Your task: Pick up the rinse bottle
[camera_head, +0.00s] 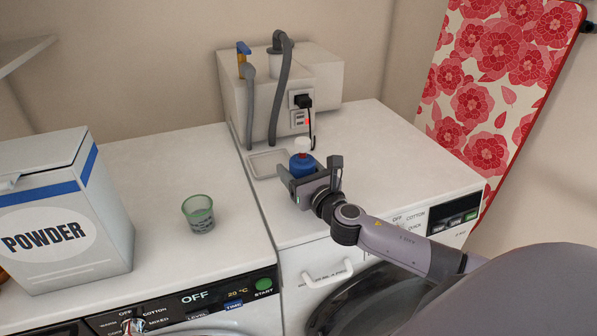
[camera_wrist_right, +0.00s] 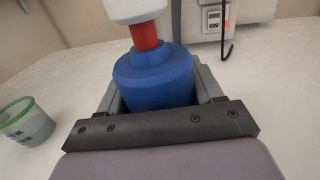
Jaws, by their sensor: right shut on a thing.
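The rinse bottle (camera_head: 302,163) is a blue bottle with a red neck and a white top. It is upright on top of the right-hand washing machine in the head view. In the right wrist view the blue bottle (camera_wrist_right: 155,78) fills the space between the jaws, with its white top cut off by the upper edge. My right gripper (camera_head: 309,175) is shut on the bottle's body, one finger on each side. The bottle's base is hidden by the gripper, so I cannot tell whether it touches the surface. My left gripper is not in view.
A shallow tray (camera_head: 268,174) lies just left of the bottle. A white box with grey hoses (camera_head: 284,90) and a plugged-in cable stands behind. A green cup (camera_head: 198,213) and a powder box (camera_head: 62,215) stand on the left machine.

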